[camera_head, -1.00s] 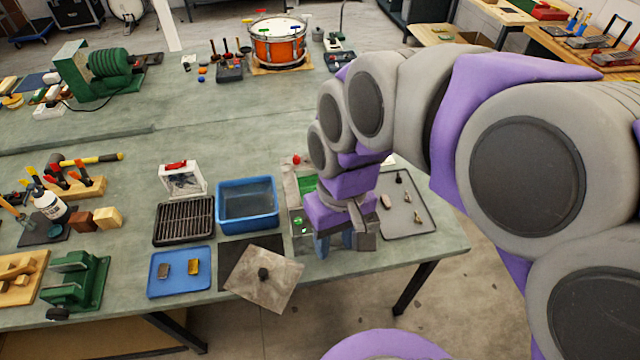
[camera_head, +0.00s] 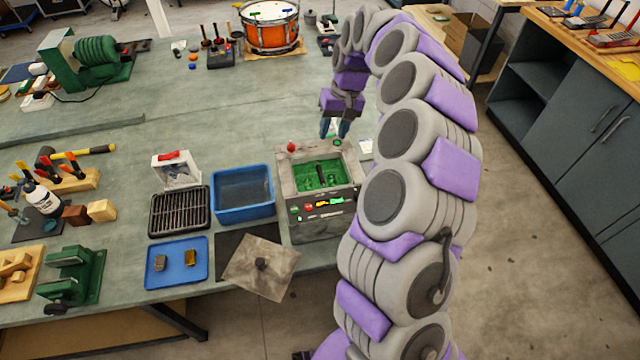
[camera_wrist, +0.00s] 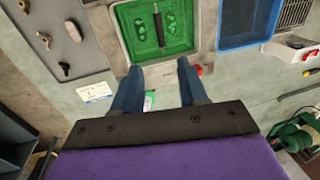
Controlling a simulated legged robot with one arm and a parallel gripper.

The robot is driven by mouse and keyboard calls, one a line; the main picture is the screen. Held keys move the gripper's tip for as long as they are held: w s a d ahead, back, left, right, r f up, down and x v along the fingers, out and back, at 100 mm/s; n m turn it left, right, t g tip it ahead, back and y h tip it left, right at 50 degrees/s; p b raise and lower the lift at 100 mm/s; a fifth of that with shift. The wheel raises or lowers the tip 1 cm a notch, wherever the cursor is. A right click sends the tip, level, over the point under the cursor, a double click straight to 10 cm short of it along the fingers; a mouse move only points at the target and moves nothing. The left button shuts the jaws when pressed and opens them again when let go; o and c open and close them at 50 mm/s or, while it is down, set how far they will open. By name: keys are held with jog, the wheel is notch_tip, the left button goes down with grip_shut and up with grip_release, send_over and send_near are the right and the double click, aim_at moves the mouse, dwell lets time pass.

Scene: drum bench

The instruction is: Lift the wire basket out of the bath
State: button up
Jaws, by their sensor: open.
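The bath is a grey box (camera_head: 318,225) with a green interior and a front control panel, standing at the right end of the bench. The wire basket shows as a dark bar-like handle (camera_head: 320,173) inside it; its mesh is hard to make out against the green. In the wrist view the handle (camera_wrist: 159,25) runs up the picture at the top. My gripper (camera_head: 335,130) is open and empty, above the back right edge of the bath. In the wrist view its two blue fingers (camera_wrist: 160,67) are apart, with the bath just beyond their tips and the handle between their lines.
A blue tub (camera_head: 243,196) and a black rack (camera_head: 180,213) stand left of the bath. A grey plate with a knob (camera_head: 262,268) lies in front. A grey tray with small metal parts (camera_wrist: 60,40) lies on the bath's other side.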

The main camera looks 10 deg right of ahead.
aim_at(321, 173)
jog(key=shift+s+a+f+b, duration=0.1)
jog(key=shift+a+f+b, duration=0.6)
jog(key=shift+f, duration=2.2)
jog(key=shift+s+a+f+b, duration=0.1)
jog(key=shift+a+f+b, duration=0.5)
jog(key=shift+f, duration=2.25)
jog(key=shift+s+a+f+b, duration=0.1)
jog(key=shift+a+f+b, duration=0.6)
jog(key=shift+f, duration=2.2)
jog(key=shift+d, duration=0.25)
jog(key=shift+r, duration=0.1)
jog(key=shift+c, duration=0.2)
grip_shut()
